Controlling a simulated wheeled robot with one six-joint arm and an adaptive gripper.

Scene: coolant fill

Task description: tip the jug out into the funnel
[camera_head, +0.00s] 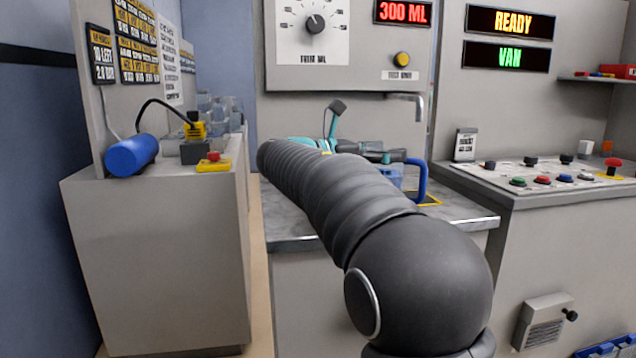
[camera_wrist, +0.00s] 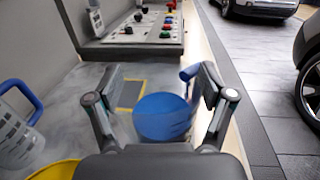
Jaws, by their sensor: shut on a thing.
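My gripper (camera_wrist: 163,100) is shut around a jug with a round blue inside, seen from above in the wrist view (camera_wrist: 165,122). Its blue handle (camera_head: 420,180) sticks out to the right in the head view and also shows beyond the fingers in the wrist view (camera_wrist: 188,73). The jug looks roughly upright, low over the counter; I cannot tell whether it touches. A yellow rounded rim (camera_wrist: 55,171), perhaps the funnel, is cut off at the wrist view's bottom left. My arm hides much of the counter in the head view.
A second, clear jug with a blue handle (camera_wrist: 18,128) stands left in the wrist view. A yellow-outlined square (camera_wrist: 131,94) marks the counter. A tap (camera_head: 415,105) hangs above. The button panel (camera_head: 545,175) is at the right. A blue cylinder (camera_head: 131,155) lies on the left cabinet.

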